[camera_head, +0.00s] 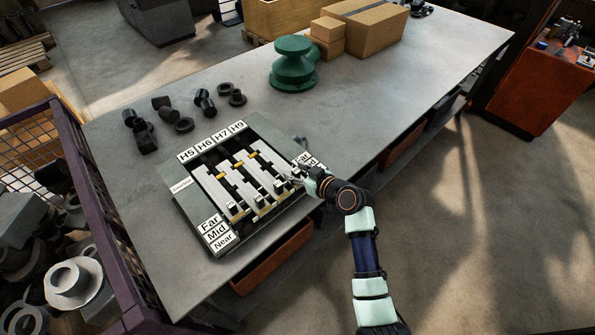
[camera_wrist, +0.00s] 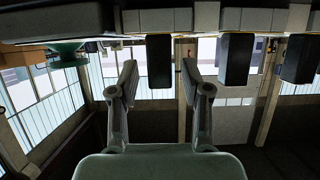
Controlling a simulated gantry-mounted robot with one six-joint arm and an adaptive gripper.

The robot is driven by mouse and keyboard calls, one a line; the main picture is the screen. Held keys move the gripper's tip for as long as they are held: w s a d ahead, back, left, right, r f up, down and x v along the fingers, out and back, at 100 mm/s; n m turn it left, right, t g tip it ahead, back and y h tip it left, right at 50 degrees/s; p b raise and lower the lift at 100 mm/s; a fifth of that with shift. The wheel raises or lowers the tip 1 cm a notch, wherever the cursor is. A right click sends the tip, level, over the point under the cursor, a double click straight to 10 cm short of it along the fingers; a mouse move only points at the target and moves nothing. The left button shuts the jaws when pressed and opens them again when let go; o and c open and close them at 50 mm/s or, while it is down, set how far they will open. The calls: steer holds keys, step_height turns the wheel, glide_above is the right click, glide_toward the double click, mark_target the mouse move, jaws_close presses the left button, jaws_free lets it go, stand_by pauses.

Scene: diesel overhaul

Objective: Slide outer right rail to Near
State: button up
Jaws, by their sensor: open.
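The slider panel (camera_head: 178,188) lies on the grey table, marked H5, H6, H7 and H9 along its back edge. Several pale rails run across it, with small handles and yellow marks. Far, Mid and Near labels (camera_head: 217,232) stand at its left front; a second set at the right is partly covered by my arm. My gripper (camera_head: 293,179) is over the panel's right side, by the outer right rail, whose handle I cannot make out clearly. In the wrist view my gripper (camera_wrist: 160,75) is open, with a black block (camera_wrist: 159,62) showing between the fingers; contact cannot be told.
Loose black fittings (camera_head: 184,125) lie behind the panel at the left. A green flanged part (camera_head: 293,68) and cardboard boxes (camera_head: 365,28) stand farther back. A purple mesh bin (camera_head: 98,207) borders the table's left.

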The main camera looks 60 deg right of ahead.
steer(key=v, duration=1.2)
steer(key=w+a+r+n+y, duration=0.1)
steer(key=w+a+r+n, duration=0.1)
steer(key=w+a, duration=0.55)
steer(key=w+a+r+n+y, duration=0.15)
steer(key=w+a, duration=0.25)
steer(key=a, duration=0.7)
steer(key=a+r+y, duration=0.1)
steer(key=a+r, duration=0.2)
steer(key=a, duration=0.9)
steer(key=a+r+y, duration=0.2)
steer(key=a+r, duration=0.2)
steer(key=a, duration=0.8)
step_height(320, 180, up, 24)
steer(key=p, duration=2.4)
steer(key=shift+s+d+n+h, duration=0.15)
steer(key=shift+s+n+h, duration=0.15)
steer(key=shift+n+h, duration=0.05)
